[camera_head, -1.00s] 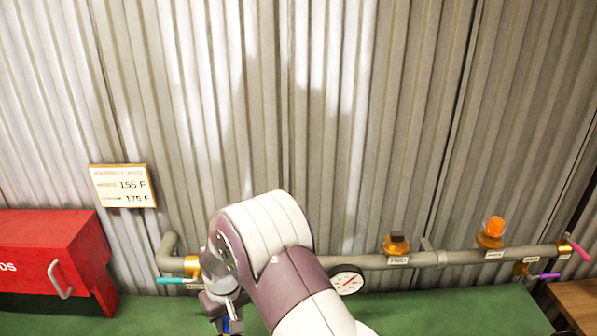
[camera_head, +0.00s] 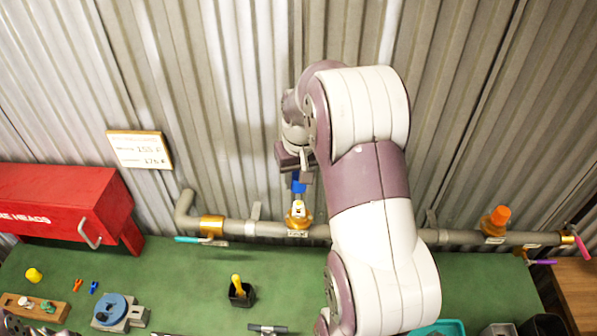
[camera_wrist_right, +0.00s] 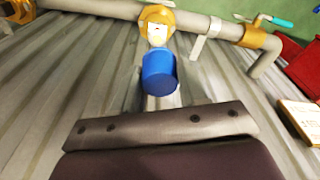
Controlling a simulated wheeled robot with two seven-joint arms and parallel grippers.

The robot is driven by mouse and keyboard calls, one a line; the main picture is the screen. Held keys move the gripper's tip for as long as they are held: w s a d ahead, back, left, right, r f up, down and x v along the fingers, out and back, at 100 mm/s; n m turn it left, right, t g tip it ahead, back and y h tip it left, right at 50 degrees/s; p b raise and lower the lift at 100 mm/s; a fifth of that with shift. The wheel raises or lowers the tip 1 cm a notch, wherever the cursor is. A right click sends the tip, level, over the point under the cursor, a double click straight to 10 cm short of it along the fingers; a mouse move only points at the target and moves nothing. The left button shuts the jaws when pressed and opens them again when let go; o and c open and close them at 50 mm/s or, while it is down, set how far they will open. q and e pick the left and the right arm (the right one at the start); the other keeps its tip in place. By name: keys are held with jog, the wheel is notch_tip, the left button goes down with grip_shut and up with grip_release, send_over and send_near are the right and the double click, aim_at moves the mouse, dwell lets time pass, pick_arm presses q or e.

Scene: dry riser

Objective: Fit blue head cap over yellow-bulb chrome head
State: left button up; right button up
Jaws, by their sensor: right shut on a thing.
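My right gripper (camera_head: 299,174) is at the wall pipe, above the left upright brass fitting (camera_head: 298,222), shut on the blue head cap (camera_head: 298,187). In the right wrist view the blue cap (camera_wrist_right: 158,72) lies in line with the brass fitting (camera_wrist_right: 157,14). A small pale, shiny head (camera_head: 298,207) stands on that fitting, just below the cap. My left gripper is not in view.
The pipe (camera_head: 262,229) runs along the corrugated wall. An orange cap (camera_head: 496,216) tops the right fitting. A red cabinet (camera_head: 60,203) stands left. The green bench holds a black cup (camera_head: 241,294) and a blue round fixture (camera_head: 116,310). My right arm hides part of the pipe.

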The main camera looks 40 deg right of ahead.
aim_at(299, 204)
notch_tip(299, 204, down, 5)
jog(key=b, duration=0.3)
jog(key=shift+d+b, duration=0.15)
jog(key=shift+b, duration=0.15)
jog(key=shift+f, duration=0.35)
jog(key=shift+r, duration=0.1)
dwell(0.4)
jog(key=shift+f+b, duration=1.25)
jog(key=shift+f, duration=0.75)
jog(key=o, duration=1.1)
